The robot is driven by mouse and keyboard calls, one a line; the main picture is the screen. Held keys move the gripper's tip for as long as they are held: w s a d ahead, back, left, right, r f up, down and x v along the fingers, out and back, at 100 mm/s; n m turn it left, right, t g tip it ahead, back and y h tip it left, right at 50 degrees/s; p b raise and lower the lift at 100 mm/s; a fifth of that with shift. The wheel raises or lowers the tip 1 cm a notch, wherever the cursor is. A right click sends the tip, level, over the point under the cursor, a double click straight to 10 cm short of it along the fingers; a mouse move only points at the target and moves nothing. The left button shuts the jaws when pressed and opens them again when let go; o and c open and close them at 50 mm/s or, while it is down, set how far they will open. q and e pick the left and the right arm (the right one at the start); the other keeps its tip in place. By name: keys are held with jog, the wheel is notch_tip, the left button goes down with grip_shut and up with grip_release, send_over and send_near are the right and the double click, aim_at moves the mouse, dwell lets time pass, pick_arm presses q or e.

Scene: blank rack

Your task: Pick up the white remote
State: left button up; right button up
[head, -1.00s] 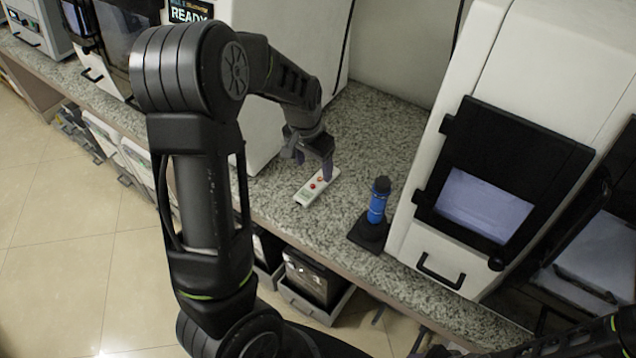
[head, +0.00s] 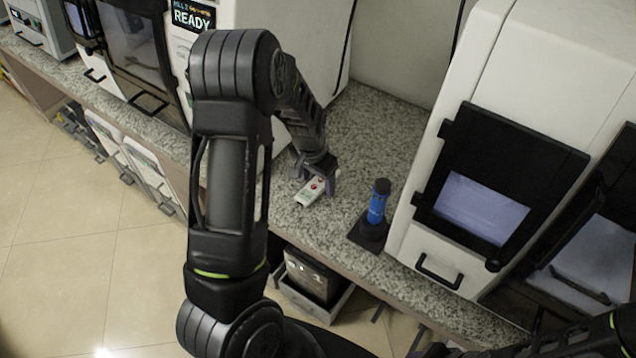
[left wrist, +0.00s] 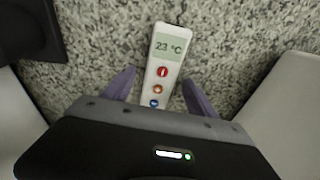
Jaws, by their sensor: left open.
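The white remote (head: 309,192) lies on the speckled counter, with a grey display and coloured buttons. In the left wrist view the remote (left wrist: 163,66) reads 23 °C, and its near end is hidden by the gripper body. My left gripper (head: 315,183) is over the remote. In the left wrist view the open fingers of my left gripper (left wrist: 158,88) stand on either side of the remote, with a gap on both sides. I cannot tell how far the fingertips are above the counter. My right gripper cannot be made out.
A blue and black cylinder on a dark base (head: 373,220) stands right of the remote. A white machine with a dark window (head: 428,235) is farther right, another white machine (head: 335,50) behind left. The speckled counter (head: 375,130) is clear behind the remote.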

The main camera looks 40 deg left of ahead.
pick_arm(q)
jog(key=shift+c, duration=0.6)
grip_shut()
dwell(0.5)
